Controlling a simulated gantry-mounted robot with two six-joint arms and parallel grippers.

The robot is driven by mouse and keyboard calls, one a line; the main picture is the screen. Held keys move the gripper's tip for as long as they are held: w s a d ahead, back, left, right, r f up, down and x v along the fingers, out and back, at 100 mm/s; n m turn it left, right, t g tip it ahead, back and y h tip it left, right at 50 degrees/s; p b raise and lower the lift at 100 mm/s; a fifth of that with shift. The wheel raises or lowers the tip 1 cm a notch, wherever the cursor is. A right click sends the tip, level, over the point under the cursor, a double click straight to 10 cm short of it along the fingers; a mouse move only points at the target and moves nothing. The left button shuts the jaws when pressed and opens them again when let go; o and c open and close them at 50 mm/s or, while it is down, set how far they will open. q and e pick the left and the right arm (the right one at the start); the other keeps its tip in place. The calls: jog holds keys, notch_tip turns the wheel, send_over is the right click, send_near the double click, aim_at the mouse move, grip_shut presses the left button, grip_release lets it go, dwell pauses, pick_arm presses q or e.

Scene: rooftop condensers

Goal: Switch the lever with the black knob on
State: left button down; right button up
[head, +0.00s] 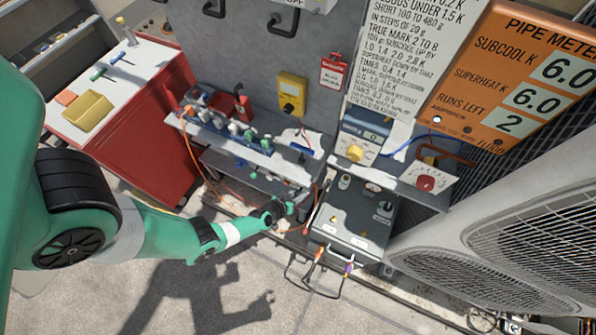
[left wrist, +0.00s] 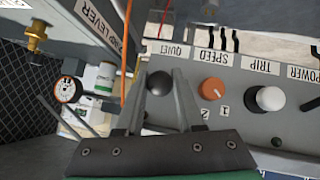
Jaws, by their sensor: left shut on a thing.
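In the left wrist view, a round black knob (left wrist: 160,83) stands at the grey panel (left wrist: 240,128) near the QUIET label (left wrist: 168,51). The fingers of my left gripper (left wrist: 161,90) are on both sides of this knob and shut on it. The lever's stem is hidden, and its on or off position cannot be told. In the head view, my left gripper (head: 287,209) is low beside the grey machine (head: 350,220). The knob is too small to make out there. My right gripper is not in view.
An orange dial (left wrist: 211,89) and a white knob (left wrist: 269,99) sit right of the black knob, with a dark knob (left wrist: 310,104) at the far edge. An orange hose (left wrist: 128,60) and a round gauge (left wrist: 67,90) are left. The fan unit (head: 500,215) stands right.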

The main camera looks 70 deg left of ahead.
pick_arm(q)
jog(key=shift+w+a+r+g+h+p, duration=0.15)
jog(key=shift+r+g+h+p, duration=0.55)
jog(key=shift+p, duration=0.9)
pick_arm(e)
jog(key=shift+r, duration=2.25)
pick_arm(q)
jog(key=shift+f, duration=0.25)
jog(key=c, duration=0.5)
grip_release()
jog(key=shift+c, duration=0.2)
jog(key=shift+r, duration=0.1)
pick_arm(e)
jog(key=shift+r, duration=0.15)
pick_arm(q)
jog(key=p+v, duration=1)
jog(key=v, duration=0.1)
jog(key=shift+r, duration=0.25)
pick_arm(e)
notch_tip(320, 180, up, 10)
